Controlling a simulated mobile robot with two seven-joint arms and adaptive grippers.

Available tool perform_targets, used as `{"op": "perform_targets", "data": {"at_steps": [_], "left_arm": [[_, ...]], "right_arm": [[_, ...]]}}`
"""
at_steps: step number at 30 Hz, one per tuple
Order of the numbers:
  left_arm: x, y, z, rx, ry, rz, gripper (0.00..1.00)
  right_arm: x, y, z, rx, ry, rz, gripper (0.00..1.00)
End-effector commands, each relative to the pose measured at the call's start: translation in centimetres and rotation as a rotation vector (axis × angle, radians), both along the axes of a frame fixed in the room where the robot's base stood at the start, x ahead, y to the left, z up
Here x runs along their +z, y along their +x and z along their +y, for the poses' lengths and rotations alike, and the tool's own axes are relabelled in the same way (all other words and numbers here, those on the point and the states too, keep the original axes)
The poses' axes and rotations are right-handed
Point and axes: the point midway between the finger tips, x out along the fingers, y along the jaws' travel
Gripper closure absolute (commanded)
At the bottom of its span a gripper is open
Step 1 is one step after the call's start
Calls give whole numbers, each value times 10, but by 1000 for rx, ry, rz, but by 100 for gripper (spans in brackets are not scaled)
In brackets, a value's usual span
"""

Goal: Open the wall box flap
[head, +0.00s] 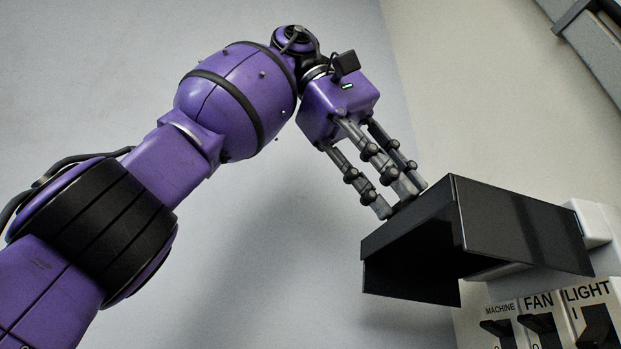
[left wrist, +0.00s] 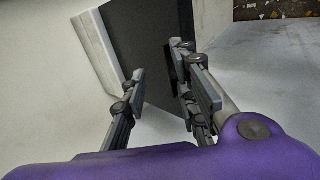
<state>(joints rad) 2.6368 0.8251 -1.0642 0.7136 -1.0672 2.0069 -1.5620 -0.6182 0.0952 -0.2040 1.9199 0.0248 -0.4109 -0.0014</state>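The black flap (head: 515,228) of the wall box is a hood-like cover. It stands raised at a tilt, clear of the white box (head: 597,222), and the switches below it are exposed. My left gripper (head: 400,196) is at the flap's upper left edge, fingers pointing down toward it. In the left wrist view my left gripper (left wrist: 162,82) has its fingers apart, with the dark flap (left wrist: 150,45) beyond and between them. I cannot tell whether a fingertip touches the flap. My right gripper is not in view.
Switches labelled MACHINE, FAN (head: 538,325) and LIGHT (head: 597,325) sit on the box front under the flap. A grey wall (head: 250,220) lies behind my arm. A grey fixture (head: 590,45) is at the upper right.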

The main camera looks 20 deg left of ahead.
Motion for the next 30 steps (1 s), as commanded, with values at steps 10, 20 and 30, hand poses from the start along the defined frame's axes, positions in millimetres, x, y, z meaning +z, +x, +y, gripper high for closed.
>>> {"op": "perform_targets", "data": {"at_steps": [10,20,30], "left_arm": [[7,-47,66,6,-6,-5,78],[6,-74,102,3,-4,-3,78],[6,-77,106,1,-4,-2,78]], "right_arm": [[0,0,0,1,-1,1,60],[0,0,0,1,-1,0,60],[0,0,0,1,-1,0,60]]}}
